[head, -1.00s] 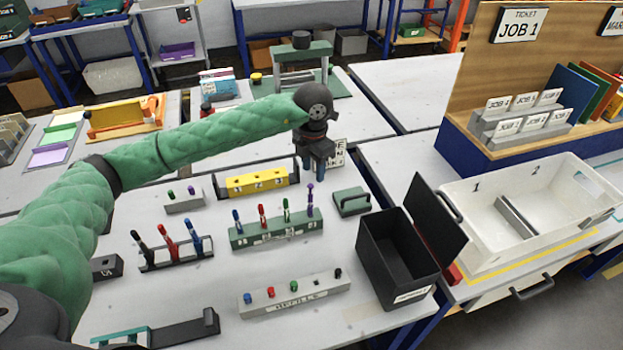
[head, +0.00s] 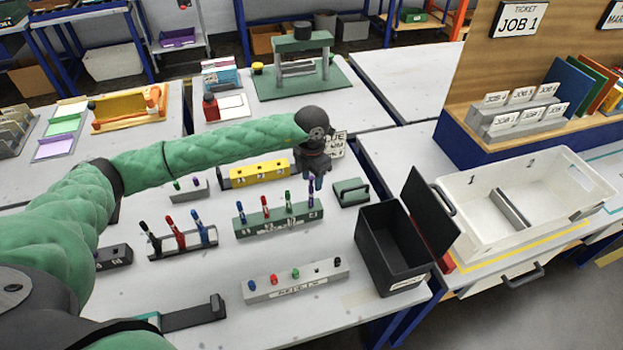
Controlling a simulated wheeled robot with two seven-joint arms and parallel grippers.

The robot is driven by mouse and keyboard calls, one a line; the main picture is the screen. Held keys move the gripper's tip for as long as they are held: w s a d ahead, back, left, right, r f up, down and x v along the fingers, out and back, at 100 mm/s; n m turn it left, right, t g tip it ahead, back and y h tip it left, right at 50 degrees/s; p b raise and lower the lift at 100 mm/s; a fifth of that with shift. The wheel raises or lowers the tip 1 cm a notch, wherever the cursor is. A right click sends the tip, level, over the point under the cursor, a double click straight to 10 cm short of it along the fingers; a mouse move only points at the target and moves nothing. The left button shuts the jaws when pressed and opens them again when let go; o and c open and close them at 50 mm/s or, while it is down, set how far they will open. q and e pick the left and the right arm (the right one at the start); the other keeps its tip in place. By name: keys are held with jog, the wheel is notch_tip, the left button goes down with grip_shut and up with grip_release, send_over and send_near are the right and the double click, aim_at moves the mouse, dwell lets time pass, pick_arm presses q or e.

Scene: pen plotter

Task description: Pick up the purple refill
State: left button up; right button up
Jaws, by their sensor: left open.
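The purple refill (head: 311,190) stands upright in the right end of the green block (head: 281,226), beside green, red and blue refills. My left gripper (head: 315,183) is right above it, pointing down, with its open fingers at the purple refill's top. Part of the refill's upper end is hidden by the fingers. I cannot tell whether the fingers touch it. My right gripper is not in view.
A grey block (head: 296,281) with several small caps lies in front. A black open bin (head: 391,258) and a green handled box (head: 351,192) stand to the right. A yellow block (head: 260,172) is behind, and a marker rack (head: 182,240) is to the left.

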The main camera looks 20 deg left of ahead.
pick_arm(q)
jog(key=shift+f, duration=0.25)
grip_shut()
